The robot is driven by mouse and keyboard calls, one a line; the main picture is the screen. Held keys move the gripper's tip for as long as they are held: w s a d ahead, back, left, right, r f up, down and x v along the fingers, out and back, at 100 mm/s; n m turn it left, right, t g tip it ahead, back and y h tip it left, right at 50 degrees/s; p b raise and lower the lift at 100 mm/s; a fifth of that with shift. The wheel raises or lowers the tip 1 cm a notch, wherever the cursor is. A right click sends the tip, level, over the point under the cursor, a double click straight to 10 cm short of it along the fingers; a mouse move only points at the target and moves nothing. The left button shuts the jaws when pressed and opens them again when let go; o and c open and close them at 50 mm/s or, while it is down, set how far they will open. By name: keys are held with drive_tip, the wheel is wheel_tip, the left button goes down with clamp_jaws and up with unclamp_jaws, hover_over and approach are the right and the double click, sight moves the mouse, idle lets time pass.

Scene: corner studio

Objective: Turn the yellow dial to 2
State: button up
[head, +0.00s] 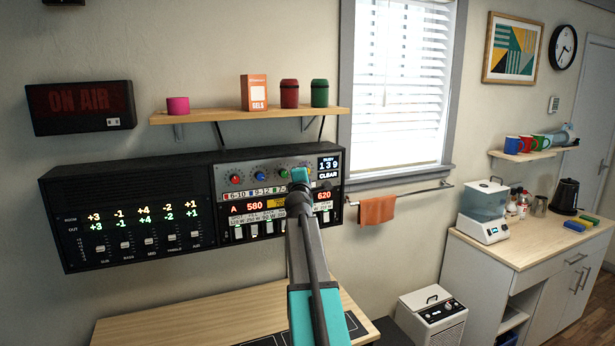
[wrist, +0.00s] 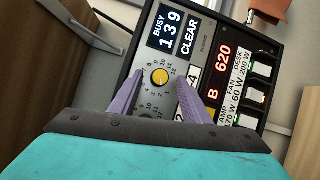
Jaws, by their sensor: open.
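The yellow dial (wrist: 160,76) is a small round knob on the grey control panel, ringed by small printed numbers. Its pointer is too small to read. My gripper (wrist: 161,80) is open, with one purple finger on each side of the dial; I cannot tell whether either finger touches it. In the head view my gripper (head: 299,178) is at the upper right of the panel and hides the yellow dial.
Red (head: 235,178), blue (head: 260,177) and green (head: 284,173) dials sit in a row left of my gripper. A display reading 139 (head: 328,164) is close on the right. A shelf (head: 215,116) with a cup, box and jars hangs above.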

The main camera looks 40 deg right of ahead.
drive_tip(key=b+v, duration=0.3)
drive_tip(key=v, duration=0.9)
drive_tip(key=shift+s, duration=0.3)
drive_tip(key=shift+a+f, duration=0.1)
drive_tip(key=shift+f, duration=0.1)
idle(0.5)
